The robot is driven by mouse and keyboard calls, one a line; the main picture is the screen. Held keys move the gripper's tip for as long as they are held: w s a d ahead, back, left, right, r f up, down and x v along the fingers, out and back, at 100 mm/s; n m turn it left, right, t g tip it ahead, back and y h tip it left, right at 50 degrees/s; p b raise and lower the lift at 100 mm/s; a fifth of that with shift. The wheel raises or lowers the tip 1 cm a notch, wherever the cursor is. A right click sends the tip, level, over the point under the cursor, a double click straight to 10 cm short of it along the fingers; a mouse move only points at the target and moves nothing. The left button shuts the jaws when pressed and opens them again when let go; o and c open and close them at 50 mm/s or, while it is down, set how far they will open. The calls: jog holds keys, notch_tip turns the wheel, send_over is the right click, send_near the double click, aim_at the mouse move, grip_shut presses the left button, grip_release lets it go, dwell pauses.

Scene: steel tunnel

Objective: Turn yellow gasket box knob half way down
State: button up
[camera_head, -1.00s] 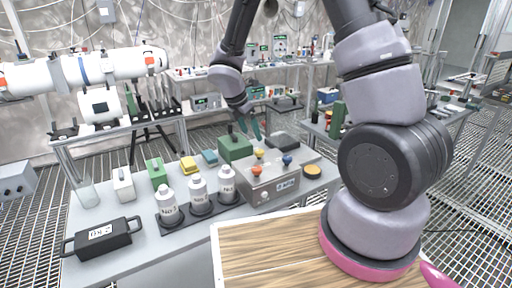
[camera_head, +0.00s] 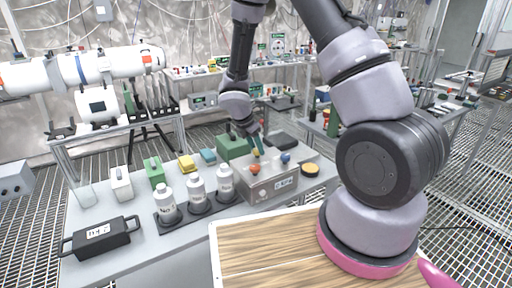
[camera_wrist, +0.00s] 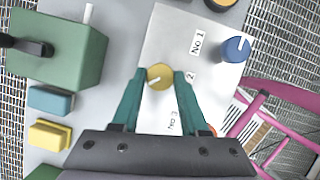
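The grey metal gasket box (camera_head: 272,185) stands on the table in the head view; its white labelled top (camera_wrist: 190,40) fills the middle of the wrist view. The yellow knob (camera_wrist: 160,77) has a pale pointer line slanting toward the lower left. My gripper (camera_wrist: 161,73) has its two teal fingers apart, one on each side of the yellow knob, close to it; firm contact cannot be made out. In the head view my gripper (camera_head: 257,147) comes down over the box and mostly hides this knob.
A blue knob (camera_wrist: 236,49) sits beside the yellow one on the box, and an orange-red knob (camera_head: 254,169) is at the near side. A green box (camera_wrist: 60,45) stands close to the left. White bottles (camera_head: 196,189) stand in a rack left of the box.

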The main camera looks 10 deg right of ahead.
grip_shut()
jog(key=m+g, duration=0.1)
jog(key=m, duration=0.3)
jog(key=m+g, duration=0.1)
jog(key=m, duration=0.1)
jog(key=shift+w+m+g+h, duration=0.25)
jog(key=shift+m+g+h, duration=0.05)
jog(key=m+g, duration=0.1)
jog(key=m, duration=0.2)
jog(key=m+g+y, duration=0.1)
jog(key=m, duration=0.2)
jog(key=shift+w, duration=0.15)
jog(key=m+g+y, duration=0.1)
jog(key=m, duration=0.3)
jog(key=shift+w+d, duration=0.1)
jog(key=m+y, duration=0.1)
jog(key=m, duration=0.2)
jog(key=shift+d+m+g, duration=0.1)
jog(key=shift+m+g, duration=0.2)
jog(key=shift+g, duration=0.1)
jog(key=m+y, duration=0.1)
jog(key=m, duration=0.2)
jog(key=m+y, duration=0.1)
jog(key=m, duration=0.2)
jog(key=shift+d+y, duration=0.15)
jog(key=shift+y, duration=0.15)
jog(key=shift+m, duration=0.4)
